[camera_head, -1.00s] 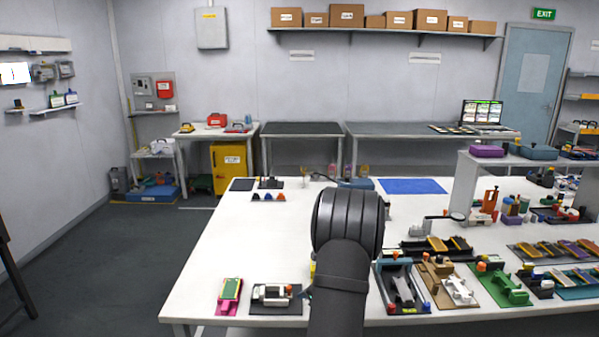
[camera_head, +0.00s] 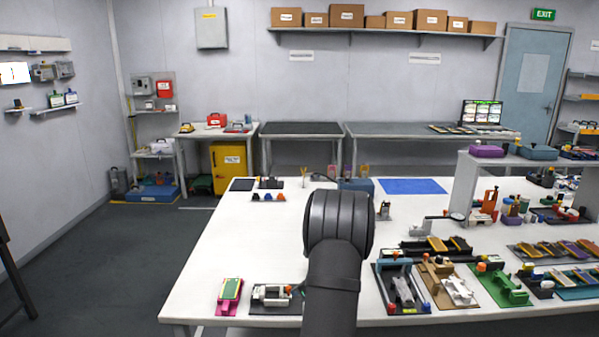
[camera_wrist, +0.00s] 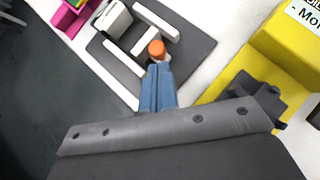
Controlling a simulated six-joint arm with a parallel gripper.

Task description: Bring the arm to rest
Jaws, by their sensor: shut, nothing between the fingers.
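My gripper (camera_wrist: 158,85) shows in the wrist view with its two blue-grey fingers together and nothing between them. In that view its tips lie in front of an orange-capped part (camera_wrist: 156,49) on a dark fixture plate (camera_wrist: 190,45); I cannot tell whether they touch. In the head view my own arm stands over the front middle of the white table and hides the gripper. The same dark fixture plate (camera_head: 262,308) with white parts lies at the table's front edge, left of my arm.
A pink fixture with a green top (camera_head: 229,295) lies left of the plate. A yellow block (camera_wrist: 285,45) is at the right in the wrist view. Several fixtures, including a green one (camera_head: 500,288), crowd the right of the white table (camera_head: 225,240). The table's left middle is clear.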

